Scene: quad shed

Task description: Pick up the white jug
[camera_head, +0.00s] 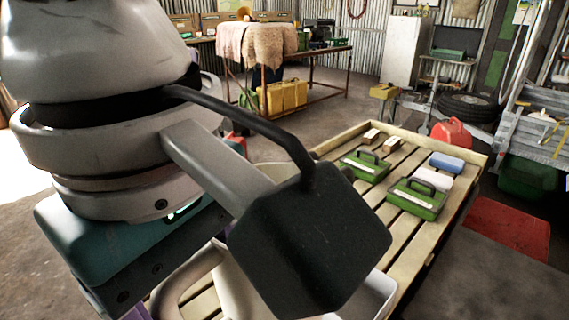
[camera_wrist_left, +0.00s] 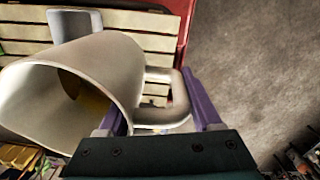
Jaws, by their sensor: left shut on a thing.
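The white jug (camera_wrist_left: 85,75) fills the left of the left wrist view, tilted so its wide open mouth faces the lower left. Its handle (camera_wrist_left: 168,78) lies between the purple fingers of my left gripper (camera_wrist_left: 160,108), which is shut on it. In the head view, part of the white jug (camera_head: 238,288) shows low in the middle, largely hidden behind my left arm and wrist camera. The fingertips are mostly hidden there. I cannot tell whether the jug touches the slatted table. My right gripper is in neither view.
The slatted wooden table (camera_head: 408,228) holds two green boxes (camera_head: 416,199) (camera_head: 364,166), a white block (camera_head: 432,178), a blue block (camera_head: 446,162) and small wooden blocks. Another pale container (camera_wrist_left: 75,22) stands beyond the jug. A red jerry can (camera_head: 452,134) is behind the table.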

